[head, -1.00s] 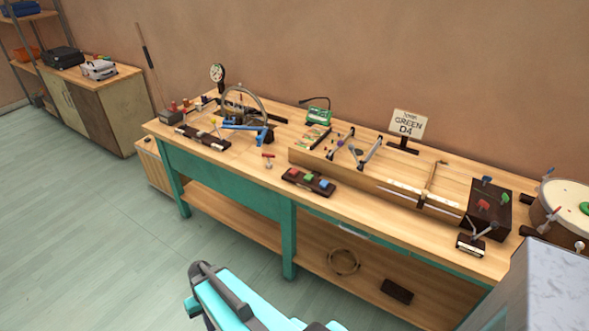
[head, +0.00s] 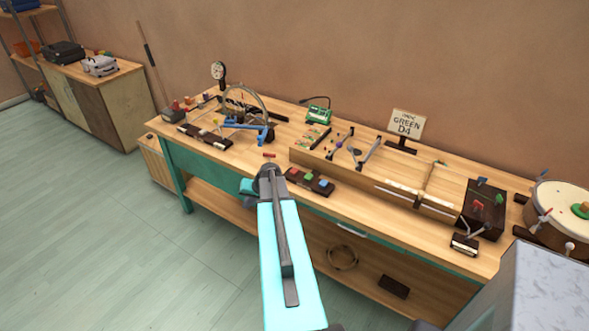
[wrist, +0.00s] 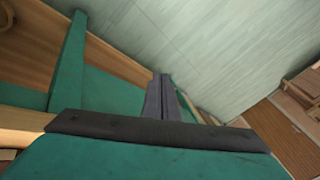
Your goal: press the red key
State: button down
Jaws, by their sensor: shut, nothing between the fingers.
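A red key (head: 294,173) sits at the left end of a small dark block (head: 325,190), beside a green key (head: 308,177) and a blue key (head: 322,183), near the bench's front edge. My gripper is shut and empty; its grey fingers (wrist: 162,98) lie together in the wrist view. The wrist view shows the green bench frame and the floor past the fingers, not the key.
A red-topped lever (head: 269,156) stands behind my arm's end. A blue clamp-like device (head: 247,127) is to its left. A wooden trough (head: 345,173) lies behind the block. A dark box (head: 484,210) with coloured knobs and a drum (head: 552,209) stand at the right.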

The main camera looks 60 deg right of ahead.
jog(key=s+d+r+m+t+h+p, duration=0.15)
jog(key=s+d+r, duration=0.25)
jog(key=d+r, duration=0.75)
notch_tip(320, 180, up, 6)
jog(key=m+h, duration=0.2)
jog(key=h, duration=0.1)
send_over(296, 172)
jog(key=shift+t+y+p, duration=0.25)
jog(key=shift+t+p, duration=0.15)
jog(key=shift+t, duration=0.05)
jog(key=shift+a+f, duration=0.1)
jog(key=shift+f+b, duration=1.2)
jog(key=shift+f, duration=2.15)
jog(key=shift+f+b, duration=0.7)
jog(key=shift+f, duration=0.2)
jog(key=shift+f+b, duration=1)
jog(key=shift+b, duration=0.1)
jog(key=shift+r, duration=1)
